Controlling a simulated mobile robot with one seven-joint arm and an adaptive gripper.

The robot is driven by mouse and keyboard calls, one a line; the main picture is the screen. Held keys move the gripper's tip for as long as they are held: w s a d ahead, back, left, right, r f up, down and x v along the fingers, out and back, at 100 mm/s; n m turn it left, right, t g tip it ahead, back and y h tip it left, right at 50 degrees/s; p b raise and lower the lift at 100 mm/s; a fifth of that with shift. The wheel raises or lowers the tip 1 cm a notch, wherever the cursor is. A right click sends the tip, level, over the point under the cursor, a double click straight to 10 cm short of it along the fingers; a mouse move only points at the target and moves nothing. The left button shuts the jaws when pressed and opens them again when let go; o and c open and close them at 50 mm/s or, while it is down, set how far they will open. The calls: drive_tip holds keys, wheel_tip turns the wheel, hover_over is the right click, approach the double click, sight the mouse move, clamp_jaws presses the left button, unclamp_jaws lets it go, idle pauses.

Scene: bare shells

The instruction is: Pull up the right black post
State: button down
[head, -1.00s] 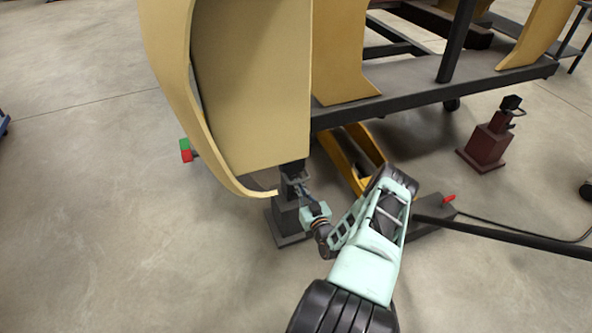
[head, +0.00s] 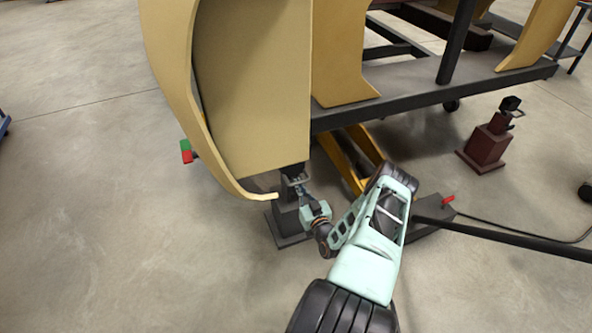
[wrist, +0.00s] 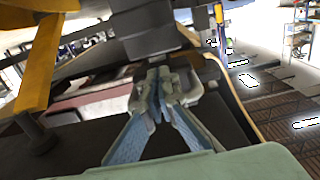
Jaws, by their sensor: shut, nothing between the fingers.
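A dark stand (head: 287,219) with a black post (head: 291,169) at its top stands under the lower edge of the yellow shell, left of my arm. My gripper (head: 301,186) is at the post's near side, just below its top. In the wrist view my gripper (wrist: 157,95) has its fingertips together, with nothing visible between them. A dark block, apparently the post's head (wrist: 152,38), is right beyond and above the fingertips; whether they touch it is unclear. A second black post (head: 510,103) tops a dark red stand (head: 487,145) at the right, away from my gripper.
The large yellow shell (head: 255,90) overhangs the dark stand closely. A dark frame beam (head: 430,98) runs behind it to the right. A yellow-armed jack (head: 345,165) with a long black bar (head: 510,238) lies behind and right of my arm.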

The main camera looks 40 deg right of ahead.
drive_tip(key=shift+r+p, duration=3.85)
drive_tip(key=shift+r, duration=1.7)
drive_tip(key=shift+f+b, duration=1.4)
drive_tip(key=shift+f, duration=0.15)
drive_tip(key=p+v, duration=0.2)
drive_tip(key=v, duration=0.7)
drive_tip(key=shift+s+a+f, duration=0.15)
drive_tip(key=shift+p, duration=0.3)
